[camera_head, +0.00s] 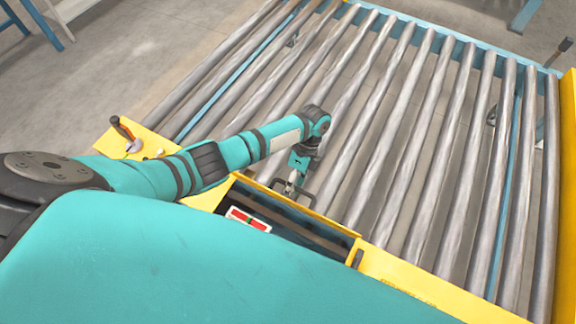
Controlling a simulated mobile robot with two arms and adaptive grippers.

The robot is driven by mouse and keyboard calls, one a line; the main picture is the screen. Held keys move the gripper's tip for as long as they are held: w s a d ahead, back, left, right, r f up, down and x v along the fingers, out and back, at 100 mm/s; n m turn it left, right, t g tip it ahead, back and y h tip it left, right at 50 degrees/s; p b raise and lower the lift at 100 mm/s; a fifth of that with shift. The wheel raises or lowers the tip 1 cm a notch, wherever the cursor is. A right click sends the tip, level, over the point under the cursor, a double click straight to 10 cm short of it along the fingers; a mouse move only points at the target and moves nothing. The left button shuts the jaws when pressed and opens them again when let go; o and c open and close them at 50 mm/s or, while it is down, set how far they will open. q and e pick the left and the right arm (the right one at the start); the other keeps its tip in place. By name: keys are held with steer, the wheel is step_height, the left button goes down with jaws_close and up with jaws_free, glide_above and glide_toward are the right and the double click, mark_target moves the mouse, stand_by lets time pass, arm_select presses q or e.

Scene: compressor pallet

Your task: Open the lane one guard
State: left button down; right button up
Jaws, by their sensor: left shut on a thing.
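The lane guard (330,226) looks like a yellow-edged panel with a dark face at the near end of the roller conveyor. My left arm reaches over from the left, and my left gripper (291,187) points down at the guard's upper edge. It is shut on what looks like a dark handle (279,194) there; the fingertips are small and partly hidden by the wrist. How far the guard stands open is hard to tell. My right gripper is not in view.
Metal rollers (400,130) fill the middle and right, inside a yellow and blue frame. A red and white label (248,219) sits near the guard. Grey floor lies at the upper left.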

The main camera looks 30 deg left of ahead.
arm_select(q)
steer(key=shift+w+d+f+g, duration=0.1)
steer(key=shift+w+f+g, duration=0.25)
steer(key=shift+f, duration=0.2)
steer(key=shift+w+r, duration=0.35)
steer(key=shift+r, duration=0.1)
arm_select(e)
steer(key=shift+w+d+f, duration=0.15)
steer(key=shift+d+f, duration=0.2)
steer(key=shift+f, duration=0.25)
arm_select(q)
steer(key=shift+r, duration=0.1)
steer(key=c, duration=1.4)
jaws_free()
steer(key=shift+o, duration=0.3)
steer(key=shift+s, duration=0.1)
steer(key=v, duration=1.2)
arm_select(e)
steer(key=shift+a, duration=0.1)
